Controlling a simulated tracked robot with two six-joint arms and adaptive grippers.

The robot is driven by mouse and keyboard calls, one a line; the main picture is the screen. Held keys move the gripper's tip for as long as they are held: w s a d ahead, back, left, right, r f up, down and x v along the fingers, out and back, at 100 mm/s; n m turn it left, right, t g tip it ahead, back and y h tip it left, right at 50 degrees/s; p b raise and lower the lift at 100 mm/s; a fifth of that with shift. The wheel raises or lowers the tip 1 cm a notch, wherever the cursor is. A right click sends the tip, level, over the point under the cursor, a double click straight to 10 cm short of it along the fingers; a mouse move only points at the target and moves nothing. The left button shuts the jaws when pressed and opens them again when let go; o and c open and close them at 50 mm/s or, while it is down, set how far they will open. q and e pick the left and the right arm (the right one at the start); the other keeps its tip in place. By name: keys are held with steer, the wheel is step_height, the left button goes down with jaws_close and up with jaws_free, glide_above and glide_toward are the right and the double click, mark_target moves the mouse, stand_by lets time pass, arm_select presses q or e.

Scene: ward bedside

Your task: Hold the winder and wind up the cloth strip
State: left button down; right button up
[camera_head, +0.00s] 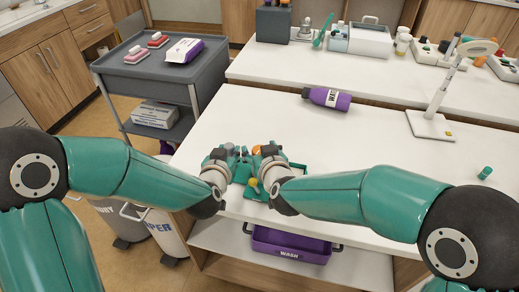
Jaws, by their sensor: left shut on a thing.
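Both my grippers are close together over the front left part of the white table (370,165). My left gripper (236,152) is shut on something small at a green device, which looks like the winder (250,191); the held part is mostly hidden. A yellow knob and an orange part show at the device between the grippers. My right gripper (266,153) is right at the device's right side; its fingers are too small and covered to tell whether they are open. I cannot make out the cloth strip.
A purple bottle (328,98) lies at the table's back edge. A white lamp (432,122) and a small green cap (485,173) are at right. A purple bin (290,243) sits on the shelf below. A grey cart (160,75) stands left. The table's middle is clear.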

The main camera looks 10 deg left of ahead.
steer(key=c, duration=1)
steer(key=shift+c, duration=0.2)
steer(key=shift+a+m, duration=0.1)
steer(key=shift+m, duration=0.2)
steer(key=shift+t+h, duration=0.4)
steer(key=shift+m+t+h, duration=0.3)
steer(key=shift+m+h, duration=0.8)
steer(key=o, duration=1.2)
steer(key=shift+c, duration=0.2)
steer(key=v, duration=1.2)
